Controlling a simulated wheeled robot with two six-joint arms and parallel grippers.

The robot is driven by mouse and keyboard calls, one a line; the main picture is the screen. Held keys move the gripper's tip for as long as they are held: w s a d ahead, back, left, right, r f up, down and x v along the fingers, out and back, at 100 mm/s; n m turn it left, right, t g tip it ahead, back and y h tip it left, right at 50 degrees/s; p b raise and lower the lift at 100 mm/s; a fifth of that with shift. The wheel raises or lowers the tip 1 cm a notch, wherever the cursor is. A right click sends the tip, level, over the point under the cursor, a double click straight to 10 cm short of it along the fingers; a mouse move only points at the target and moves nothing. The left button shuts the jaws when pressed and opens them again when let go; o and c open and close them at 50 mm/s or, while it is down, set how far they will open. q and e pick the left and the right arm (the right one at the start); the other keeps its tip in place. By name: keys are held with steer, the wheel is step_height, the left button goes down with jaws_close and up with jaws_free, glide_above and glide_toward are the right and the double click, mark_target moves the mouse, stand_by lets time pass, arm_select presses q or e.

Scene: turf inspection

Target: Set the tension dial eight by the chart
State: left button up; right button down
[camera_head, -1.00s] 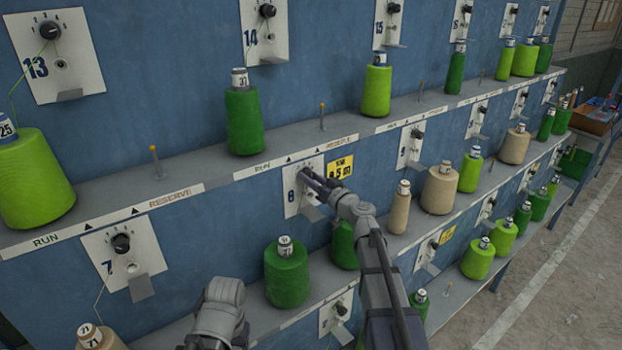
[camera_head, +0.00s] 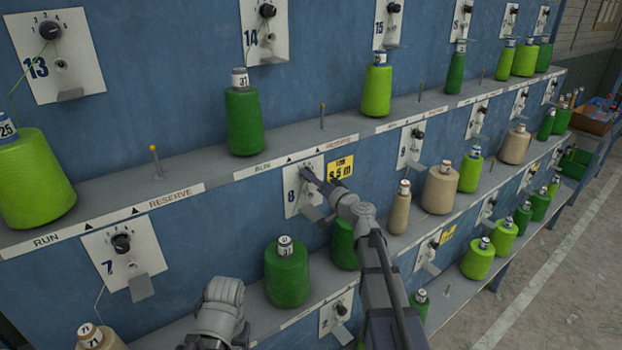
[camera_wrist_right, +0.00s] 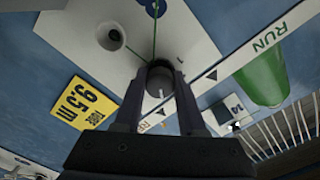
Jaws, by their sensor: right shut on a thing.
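Dial eight (camera_head: 307,174) is a dark knob on a white plate (camera_head: 292,198) marked 8, on the blue panel. My right gripper (camera_head: 308,173) reaches it from the lower right and covers most of it. In the right wrist view, the fingers (camera_wrist_right: 162,82) are shut on the round knob (camera_wrist_right: 160,77), one on each side. The knob's pointer and scale marks cannot be read. A yellow tag (camera_head: 341,170) beside the plate seems to read 9.5 m in the wrist view (camera_wrist_right: 83,112). Part of my left arm shows at the bottom; its gripper does not. No readable chart is in view.
Dials 7 (camera_head: 121,243), 13 (camera_head: 49,31) and 14 (camera_head: 267,11) have similar plates. Green and tan yarn cones, such as one green cone (camera_head: 286,275), stand on the shelves near my arms. Thin upright pegs (camera_head: 322,117) rise from the upper shelf. The floor at right is open.

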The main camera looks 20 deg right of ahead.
steer(key=shift+m, duration=0.7)
steer(key=shift+c, duration=2.4)
jaws_free()
steer(key=v, duration=0.7)
steer(key=shift+s, duration=0.4)
steer(key=shift+d, duration=0.15)
